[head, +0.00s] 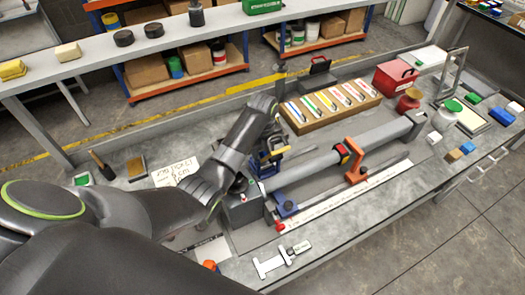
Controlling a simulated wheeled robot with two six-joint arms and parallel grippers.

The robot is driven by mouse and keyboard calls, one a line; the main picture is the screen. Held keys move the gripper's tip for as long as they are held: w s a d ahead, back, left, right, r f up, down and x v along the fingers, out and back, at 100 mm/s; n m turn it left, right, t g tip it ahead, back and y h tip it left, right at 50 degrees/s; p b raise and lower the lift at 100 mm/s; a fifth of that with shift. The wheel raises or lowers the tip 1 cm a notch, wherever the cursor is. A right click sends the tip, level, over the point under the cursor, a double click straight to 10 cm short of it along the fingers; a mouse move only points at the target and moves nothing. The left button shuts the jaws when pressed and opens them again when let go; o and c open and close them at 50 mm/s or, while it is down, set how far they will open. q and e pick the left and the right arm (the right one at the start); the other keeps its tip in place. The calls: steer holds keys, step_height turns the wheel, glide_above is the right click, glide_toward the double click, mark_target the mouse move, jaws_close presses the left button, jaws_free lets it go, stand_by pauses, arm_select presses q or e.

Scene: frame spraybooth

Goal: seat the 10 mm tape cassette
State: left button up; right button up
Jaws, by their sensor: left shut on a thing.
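My left arm comes in from the left and bends down over the bench. My left gripper (267,158) is shut at the left end of a long grey rail (318,164), among small dark, blue and yellow parts. What it holds is largely hidden by the gripper, and I cannot tell whether it is the 10 mm tape cassette. A wooden rack (331,110) behind the rail holds several pale strips with coloured marks, side by side. Their size labels are too small to read. A red, yellow and black piece (343,152) sits on the rail. My right gripper is not in view.
An orange clamp (354,163) and a blue block (288,208) stand along the rail's front. A white caliper-like tool (281,260) lies at the front edge. A red box (396,78) and a handwritten card (175,172) lie on the bench. Bare bench shows front right.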

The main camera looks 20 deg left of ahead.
arm_select(q)
steer(key=shift+f, duration=0.75)
stand_by(1.8)
steer(key=o, duration=1.6)
steer(key=shift+r, duration=0.1)
steer(key=shift+r, duration=2.9)
